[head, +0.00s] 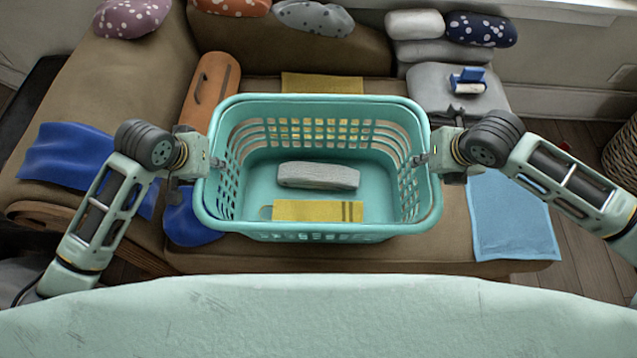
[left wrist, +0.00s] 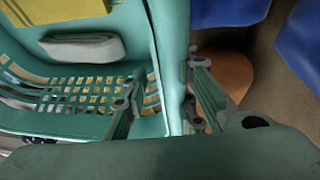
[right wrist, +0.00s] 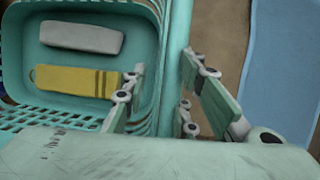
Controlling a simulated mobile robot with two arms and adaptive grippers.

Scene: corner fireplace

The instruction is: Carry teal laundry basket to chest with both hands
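The teal laundry basket (head: 325,234) is upright and centred in front of me in the head view, over the brown sofa seat. I cannot tell whether its base touches the seat. Inside lie a grey rounded block (head: 318,176) and a folded yellow cloth (head: 317,211) with dark stripes. My left gripper (head: 215,163) is at its left side rim and my right gripper (head: 420,160) at its right side rim. In the left wrist view (left wrist: 163,85) and right wrist view (right wrist: 164,72), one finger lies inside the wall and one outside, closed close about the rim.
The sofa (head: 300,55) surrounds the basket behind and at left. Blue cloths (head: 65,155) lie at left, a light blue cloth (head: 510,215) at right. Pillows (head: 482,28) and a blue item (head: 468,80) are at back right. A wicker basket (head: 622,155) stands at far right.

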